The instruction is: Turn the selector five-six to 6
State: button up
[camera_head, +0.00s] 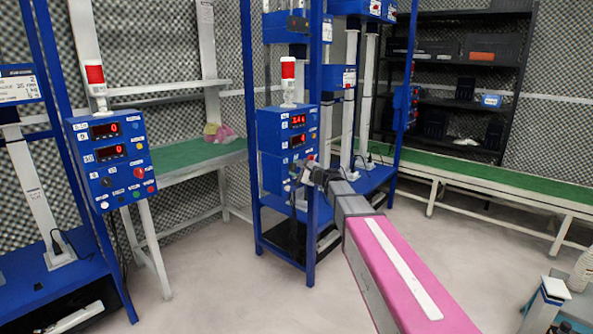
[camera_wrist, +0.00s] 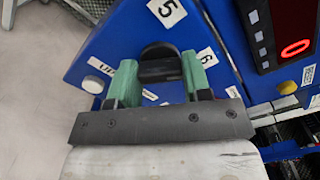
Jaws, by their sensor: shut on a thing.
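The selector five-six (camera_wrist: 160,52) is a black knob on a blue panel in the wrist view. A white label "5" (camera_wrist: 167,12) sits above it and a label "6" (camera_wrist: 207,57) to its right. My gripper (camera_wrist: 160,78) has its two green fingertips on either side of the knob and is shut on it. I cannot tell which label the knob points to. In the head view my gripper (camera_head: 311,174) reaches the lower front of the middle blue control box (camera_head: 272,135). The knob is hidden there by my gripper.
In the wrist view a red display (camera_wrist: 292,35) and a yellow button (camera_wrist: 288,87) lie right of the knob, and a white button (camera_wrist: 93,84) left. A second control box (camera_head: 110,158) stands at left in the head view. Blue frame posts (camera_head: 313,110) stand close to my arm.

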dwell(0.4)
jog(key=o, duration=0.9)
jog(key=shift+s+d, duration=0.1)
jog(key=v, duration=1)
jog(key=shift+s+d, duration=0.2)
jog(key=shift+d, duration=0.05)
jog(key=shift+f, duration=0.15)
